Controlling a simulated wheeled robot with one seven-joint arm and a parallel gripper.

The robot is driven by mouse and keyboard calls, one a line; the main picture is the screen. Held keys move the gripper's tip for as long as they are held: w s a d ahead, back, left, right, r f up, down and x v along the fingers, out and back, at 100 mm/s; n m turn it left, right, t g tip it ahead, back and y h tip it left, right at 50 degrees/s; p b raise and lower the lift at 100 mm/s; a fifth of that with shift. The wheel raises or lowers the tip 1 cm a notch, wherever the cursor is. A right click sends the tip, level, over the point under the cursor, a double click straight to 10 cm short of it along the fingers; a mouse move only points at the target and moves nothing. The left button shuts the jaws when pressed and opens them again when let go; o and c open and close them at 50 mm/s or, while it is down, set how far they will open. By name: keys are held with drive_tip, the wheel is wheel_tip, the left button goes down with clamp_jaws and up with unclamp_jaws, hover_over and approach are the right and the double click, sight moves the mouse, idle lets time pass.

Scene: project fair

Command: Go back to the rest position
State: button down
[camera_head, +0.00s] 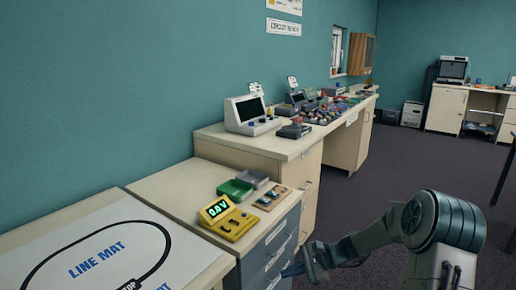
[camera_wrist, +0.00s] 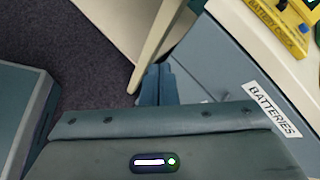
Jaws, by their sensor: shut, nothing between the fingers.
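My gripper (camera_head: 306,262) hangs low in the head view, in front of the grey drawer unit (camera_head: 272,248) and below the counter top. In the wrist view my gripper (camera_wrist: 158,84) shows its two blue-grey fingers together, with nothing between them. The drawer front with a "BATTERIES" label (camera_wrist: 272,109) is close to the right of the fingers there. I cannot tell whether the fingers touch the drawer unit.
A line mat (camera_head: 60,232) lies at left. Dark carpet (camera_head: 380,185) is clear to the right.

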drive_tip(key=s+d+r+n+h+p, duration=0.2)
drive_tip(key=s+r+n+h+p, duration=0.3)
drive_tip(key=s+r, duration=0.8)
drive_tip(key=s+d+r+n+t+h+p, duration=0.1)
drive_tip(key=s+d+r+n+h+p, duration=0.2)
drive_tip(key=s+r, duration=1.1)
wheel_tip(320, 180, up, 3)
drive_tip(key=n+h+p, duration=0.3)
drive_tip(key=n+p, duration=0.2)
drive_tip(key=p, duration=0.1)
drive_tip(key=shift+s+d+t+h, duration=0.15)
drive_tip(key=shift+d+t+h, duration=0.05)
drive_tip(key=shift+t+h, duration=0.1)
